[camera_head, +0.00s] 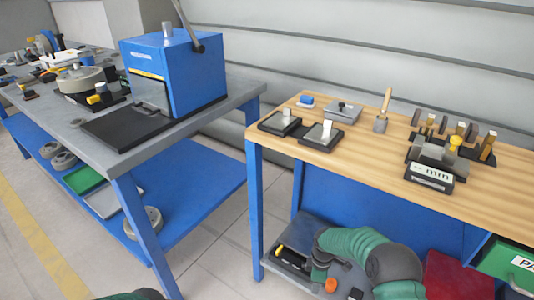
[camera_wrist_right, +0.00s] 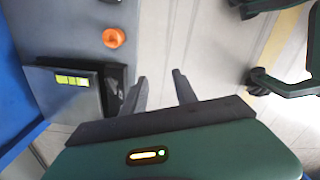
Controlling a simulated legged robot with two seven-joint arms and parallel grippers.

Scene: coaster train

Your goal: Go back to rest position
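My right arm shows at the bottom of the head view as green and dark links; its fingers are hard to make out there. In the right wrist view my right gripper (camera_wrist_right: 162,82) has its two dark fingers apart. Nothing is between them but pale floor. A small piece of green arm shows at the head view's lower left edge, and my left gripper is out of the picture. The wooden-topped bench (camera_head: 350,172) stands beyond my right arm.
A grey bench (camera_head: 75,135) with a blue press (camera_head: 185,72) stands at the left. Small trays, a brush and a dark fixture (camera_head: 435,155) sit on the wooden top. A dark box (camera_wrist_right: 62,95) and an orange knob (camera_wrist_right: 114,38) lie left of my right gripper.

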